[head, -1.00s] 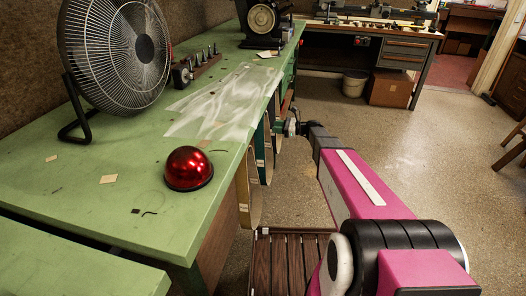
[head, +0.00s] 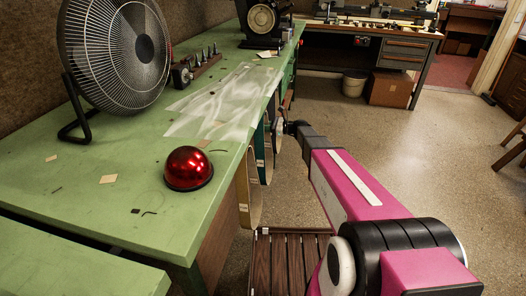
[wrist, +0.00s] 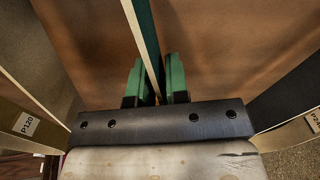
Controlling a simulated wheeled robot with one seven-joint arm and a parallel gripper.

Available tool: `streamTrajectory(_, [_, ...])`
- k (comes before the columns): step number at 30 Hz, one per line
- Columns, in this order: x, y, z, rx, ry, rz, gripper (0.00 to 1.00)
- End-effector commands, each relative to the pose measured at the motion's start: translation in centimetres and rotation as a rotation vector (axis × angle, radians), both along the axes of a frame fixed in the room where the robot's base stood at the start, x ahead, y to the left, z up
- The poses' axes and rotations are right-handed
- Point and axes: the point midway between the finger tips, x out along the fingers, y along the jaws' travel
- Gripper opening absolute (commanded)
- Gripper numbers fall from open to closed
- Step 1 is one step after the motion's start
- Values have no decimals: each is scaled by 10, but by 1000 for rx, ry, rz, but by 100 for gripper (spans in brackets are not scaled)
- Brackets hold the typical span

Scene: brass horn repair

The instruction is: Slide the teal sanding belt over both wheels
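Sanding belts hang in loops on the bench's right side. In the head view a teal belt (head: 260,147) hangs behind a tan one. In the wrist view a teal belt (wrist: 147,32) with a pale edge runs down between the green fingers of my gripper (wrist: 158,80). The fingers stand apart, one on each side of it, with a narrow gap; I see no clear grip. In the head view my gripper (head: 283,127) is small and partly hidden beside the bench edge. A black machine with a round pale wheel (head: 262,18) stands at the bench's far end; a second wheel is not clear.
A tan belt labelled P120 (wrist: 22,118) hangs left of my gripper, and a dark belt (wrist: 290,100) hangs right. On the green bench (head: 90,215) are a fan (head: 115,45), a red dome (head: 188,168) and a plastic sheet (head: 225,100). The floor right of the bench is open.

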Motion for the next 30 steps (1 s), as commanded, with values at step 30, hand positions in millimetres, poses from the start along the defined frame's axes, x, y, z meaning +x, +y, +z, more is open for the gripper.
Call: streamTrajectory(30, [0, -1, 13, 1, 1, 0, 0])
